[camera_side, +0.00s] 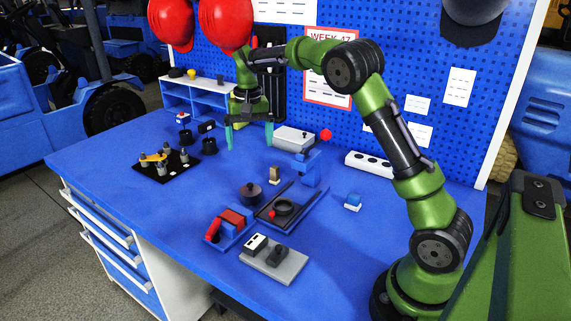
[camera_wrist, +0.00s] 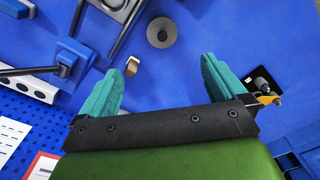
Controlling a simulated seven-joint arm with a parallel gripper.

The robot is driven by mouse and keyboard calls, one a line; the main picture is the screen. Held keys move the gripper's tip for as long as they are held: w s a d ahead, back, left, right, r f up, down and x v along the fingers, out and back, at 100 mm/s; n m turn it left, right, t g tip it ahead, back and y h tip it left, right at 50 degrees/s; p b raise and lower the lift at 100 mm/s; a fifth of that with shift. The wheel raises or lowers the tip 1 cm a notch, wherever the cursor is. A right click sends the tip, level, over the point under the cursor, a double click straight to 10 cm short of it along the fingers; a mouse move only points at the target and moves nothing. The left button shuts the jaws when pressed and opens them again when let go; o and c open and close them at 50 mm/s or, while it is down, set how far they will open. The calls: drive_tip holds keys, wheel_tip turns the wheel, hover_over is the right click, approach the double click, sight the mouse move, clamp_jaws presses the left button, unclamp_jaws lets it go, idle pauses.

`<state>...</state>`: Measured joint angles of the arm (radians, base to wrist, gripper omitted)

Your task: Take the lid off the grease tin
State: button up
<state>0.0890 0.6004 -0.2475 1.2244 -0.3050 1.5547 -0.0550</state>
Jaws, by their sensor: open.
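The grease tin appears to be the dark round tin (camera_side: 251,194) on the blue bench, with its lid (camera_side: 251,187) on and a small knob on top. In the wrist view the lid (camera_wrist: 161,33) shows from above as a grey disc with a dark centre, beyond the fingertips. My gripper (camera_side: 249,135) hangs with teal fingers pointing down, above the bench and behind the tin, towards the pegboard. In the wrist view my gripper (camera_wrist: 166,66) is open wide, with nothing between its fingers. The tin's side is hidden under the lid in the wrist view.
A small tan block (camera_side: 275,175) stands close behind the tin. A black plate (camera_side: 160,170) with pegs is left. Bench left of the tin is clear.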

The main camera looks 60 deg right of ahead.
drive_tip(key=w+r, duration=0.2)
hover_over(250, 184)
drive_tip(key=shift+m, duration=0.3)
drive_tip(key=f, duration=1.1)
drive_tip(key=shift+w+d+f, duration=0.1)
drive_tip(key=shift+w+f, duration=0.15)
drive_tip(key=shift+f, duration=0.05)
drive_tip(key=f, duration=0.5)
drive_tip(key=shift+s, duration=0.2)
drive_tip(key=c, duration=1.1)
